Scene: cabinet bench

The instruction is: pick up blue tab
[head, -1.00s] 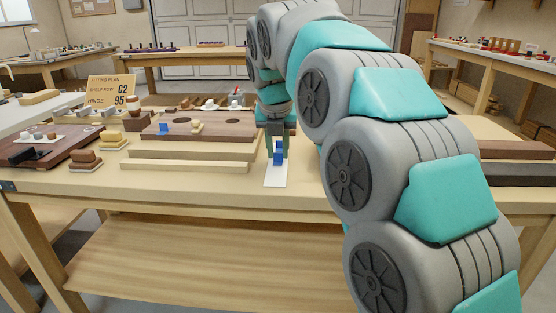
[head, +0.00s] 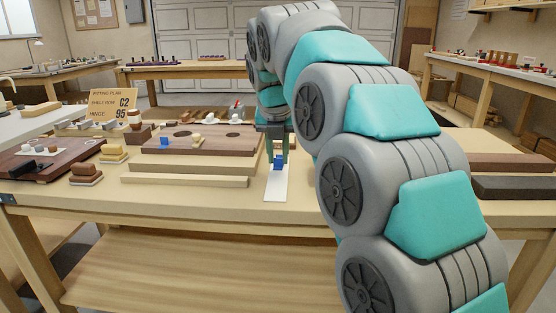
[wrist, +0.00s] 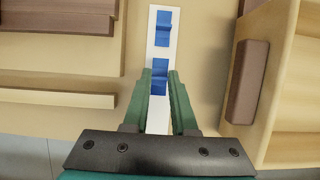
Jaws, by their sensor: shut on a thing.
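A blue tab (wrist: 159,77) is between the green fingers of my gripper (wrist: 160,78), which are shut on it. It lies over a narrow white strip (wrist: 157,118) in the wrist view; I cannot tell whether it touches the strip. A second blue tab (wrist: 163,28) is farther along the same strip, clear of the fingers. In the head view my gripper (head: 277,158) points down, with the held blue tab (head: 278,161) at its tips and the white strip (head: 275,188) below. Another blue piece (head: 164,141) stands on the brown board to the left.
The brown board (head: 220,147) with round holes and a pale bar (head: 185,180) lie left of the strip. A sign card (head: 108,104) and small stacked blocks (head: 86,174) stand farther left. Dark boards (head: 512,187) lie to the right. The bench front (head: 235,210) is bare.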

